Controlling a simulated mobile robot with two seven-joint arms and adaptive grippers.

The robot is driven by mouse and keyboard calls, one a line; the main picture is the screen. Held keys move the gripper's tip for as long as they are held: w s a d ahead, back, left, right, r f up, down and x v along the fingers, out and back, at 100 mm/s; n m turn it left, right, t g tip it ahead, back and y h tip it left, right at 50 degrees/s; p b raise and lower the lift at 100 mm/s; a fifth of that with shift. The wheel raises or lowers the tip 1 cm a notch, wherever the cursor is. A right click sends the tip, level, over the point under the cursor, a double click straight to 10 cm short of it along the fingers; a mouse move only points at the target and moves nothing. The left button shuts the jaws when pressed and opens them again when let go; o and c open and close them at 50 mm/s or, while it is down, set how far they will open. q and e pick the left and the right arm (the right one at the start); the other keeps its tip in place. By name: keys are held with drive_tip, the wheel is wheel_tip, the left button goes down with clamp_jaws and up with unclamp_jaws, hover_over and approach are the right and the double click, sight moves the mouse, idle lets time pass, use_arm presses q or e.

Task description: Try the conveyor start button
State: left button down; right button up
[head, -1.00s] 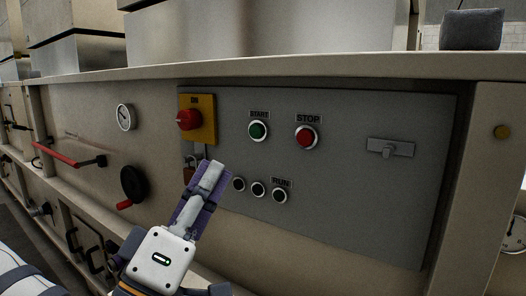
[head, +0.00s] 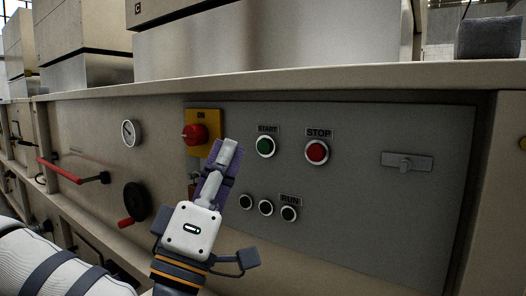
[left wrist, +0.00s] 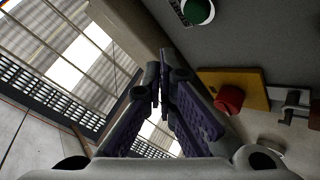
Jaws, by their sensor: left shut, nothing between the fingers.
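The green START button (head: 265,146), in a pale ring under its label, sits on the grey control panel (head: 350,220). It also shows at the top of the left wrist view (left wrist: 197,11). The red STOP button (head: 316,152) is to its right. My left gripper (head: 230,150) is shut and empty, its purple-padded fingers pointing up, to the left of the START button in the head view. A gap shows between the fingertips and the button; I cannot tell the depth. The shut fingertips show in the left wrist view (left wrist: 160,78). My right gripper is not in view.
A red rotary switch (head: 194,134) on a yellow plate (head: 208,122) sits close left of my gripper. Several small black buttons are below START, by the RUN label (head: 290,200). A ledge (head: 350,78) overhangs the panel. A latch (head: 406,161) is at right.

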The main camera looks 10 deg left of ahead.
sight(265, 146)
use_arm(q)
drive_tip(key=shift+w+d, duration=0.35)
drive_tip(key=shift+w, duration=0.5)
drive_tip(key=shift+w+d, duration=0.3)
drive_tip(key=shift+w, duration=0.55)
drive_tip(key=shift+w+b, duration=0.1)
drive_tip(key=shift+b, duration=0.2)
drive_tip(key=shift+w+d, duration=0.15)
drive_tip(key=shift+w, duration=0.15)
drive_tip(key=shift+w+d, duration=0.15)
drive_tip(key=shift+w, duration=0.25)
idle(0.4)
drive_tip(key=shift+s, duration=0.1)
drive_tip(key=shift+s+a, duration=0.3)
drive_tip(key=shift+s, duration=0.4)
